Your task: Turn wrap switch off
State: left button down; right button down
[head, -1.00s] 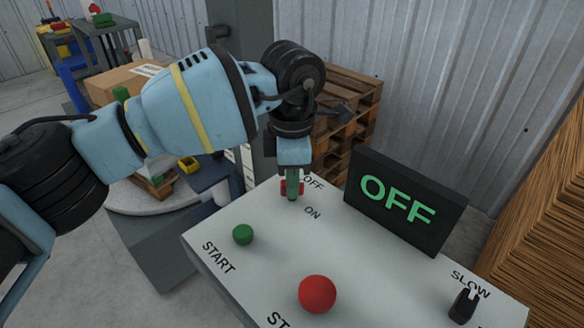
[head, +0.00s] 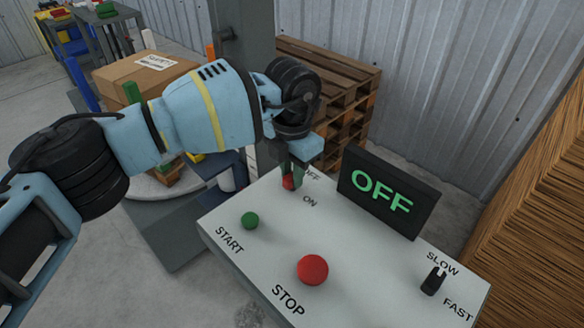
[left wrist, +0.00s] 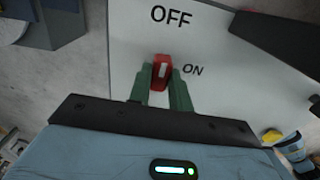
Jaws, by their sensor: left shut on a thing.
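The wrap switch is a red knob (head: 289,183) at the back left of the white control panel (head: 262,252). In the left wrist view the red knob (left wrist: 160,72) has a white mark, and its long side points roughly up towards the OFF label (left wrist: 171,16). The ON label (left wrist: 193,70) is to its right. My left gripper (head: 291,179) is shut on the knob, with one green finger on each side (left wrist: 161,82). The display (head: 388,192) reads OFF in green. My right gripper is not in view.
On the panel are a green START button (head: 250,221), a red STOP button (head: 313,270) and a black SLOW/FAST knob (head: 433,281). A cardboard box (head: 145,72) stands behind my left arm. Wooden pallets (head: 335,90) are stacked behind the panel.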

pick_arm(q)
jog(key=shift+r, duration=0.1)
dwell(0.3)
jog(key=c, duration=1.7)
grip_release()
jog(key=o, duration=0.4)
jog(key=shift+r, duration=3.85)
jog(key=shift+s+f, duration=0.1)
